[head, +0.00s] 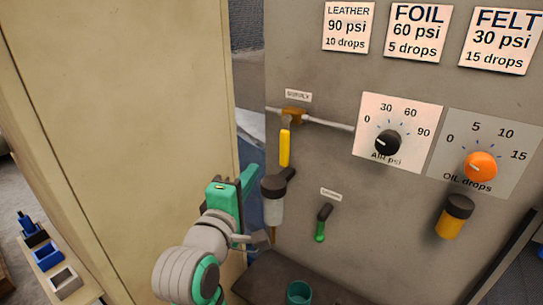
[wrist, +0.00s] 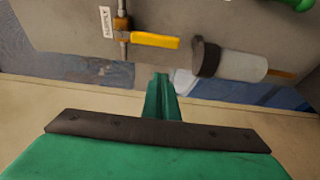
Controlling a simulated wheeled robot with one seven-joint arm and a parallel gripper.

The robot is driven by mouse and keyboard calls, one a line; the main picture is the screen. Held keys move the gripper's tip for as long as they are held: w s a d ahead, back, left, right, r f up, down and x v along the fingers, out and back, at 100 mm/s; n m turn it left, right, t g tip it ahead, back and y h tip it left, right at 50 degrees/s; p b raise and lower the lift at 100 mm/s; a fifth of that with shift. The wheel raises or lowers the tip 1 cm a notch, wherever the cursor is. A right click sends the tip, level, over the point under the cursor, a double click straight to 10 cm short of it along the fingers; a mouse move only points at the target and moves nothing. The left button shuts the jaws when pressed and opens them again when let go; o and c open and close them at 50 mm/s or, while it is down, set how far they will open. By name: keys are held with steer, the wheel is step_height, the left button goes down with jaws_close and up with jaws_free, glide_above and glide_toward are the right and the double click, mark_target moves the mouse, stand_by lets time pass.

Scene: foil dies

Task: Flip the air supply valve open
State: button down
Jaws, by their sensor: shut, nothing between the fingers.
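The air supply valve has a brass body (head: 292,116) on a thin pipe, under a small label (head: 298,97) that seems to read supply. Its yellow lever (head: 285,148) hangs down, crosswise to the pipe. In the wrist view the yellow lever (wrist: 155,41) points right from the brass body (wrist: 122,24). My gripper (head: 248,178) is left of and below the lever in the head view, apart from it. In the wrist view its green fingers (wrist: 160,82) are together and empty, with the lever beyond their tips.
A grey filter bowl with a dark top (head: 273,198) hangs just below the lever, close to my gripper. A green-handled lever (head: 321,228) is lower right. An air dial (head: 388,142) and an oil dial (head: 480,166) are further right. A beige cabinet (head: 120,110) stands left.

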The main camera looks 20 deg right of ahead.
mark_target(285, 149)
steer(key=w+d, duration=0.2)
steer(key=d, duration=0.1)
steer(key=w+d, duration=0.3)
steer(key=shift+w+d, duration=0.35)
steer(key=shift+d, duration=0.05)
steer(key=shift+a, duration=0.35)
stand_by(0.4)
